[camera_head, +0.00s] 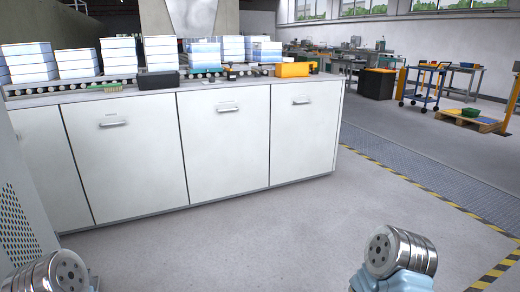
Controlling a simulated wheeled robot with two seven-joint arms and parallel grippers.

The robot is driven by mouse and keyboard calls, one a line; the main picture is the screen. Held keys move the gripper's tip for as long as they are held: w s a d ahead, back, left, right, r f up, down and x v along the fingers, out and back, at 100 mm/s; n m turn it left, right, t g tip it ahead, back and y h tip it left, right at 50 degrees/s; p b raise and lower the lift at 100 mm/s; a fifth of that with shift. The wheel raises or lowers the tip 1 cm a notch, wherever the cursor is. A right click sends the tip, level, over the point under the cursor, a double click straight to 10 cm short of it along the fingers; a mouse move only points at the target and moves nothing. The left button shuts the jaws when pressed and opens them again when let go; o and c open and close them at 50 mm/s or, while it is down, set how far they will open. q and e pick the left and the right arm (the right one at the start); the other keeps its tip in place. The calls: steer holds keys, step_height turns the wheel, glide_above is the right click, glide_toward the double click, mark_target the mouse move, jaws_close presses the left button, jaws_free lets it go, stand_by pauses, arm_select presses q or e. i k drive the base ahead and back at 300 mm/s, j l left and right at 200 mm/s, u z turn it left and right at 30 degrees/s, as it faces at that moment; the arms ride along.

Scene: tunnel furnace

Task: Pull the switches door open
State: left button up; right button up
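A long white cabinet has several flat front doors. The left door (125,165), the middle door (226,150) and the right door (304,135) each have a small horizontal handle near the top, the left handle (113,124), the middle handle (228,109) and the right handle (301,101). All these doors look shut. Any labels are too small to read, so I cannot tell which is the switches door. Only metal-ended parts of my two arms show at the bottom left and bottom right, well apart from the cabinet. Neither gripper's fingers are in view.
White-and-blue stacks (77,63) stand on a conveyor above the cabinet top (60,98). A black box (158,80) and a yellow box (292,69) sit near its front edge. A perforated panel (22,220) is close at left. The grey floor (260,235) before the doors is clear.

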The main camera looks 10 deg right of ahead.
mark_target(304, 116)
steer(key=i+l+z, duration=0.4)
steer(key=i, duration=0.4)
steer(key=i+z, duration=0.4)
steer(key=i, duration=0.35)
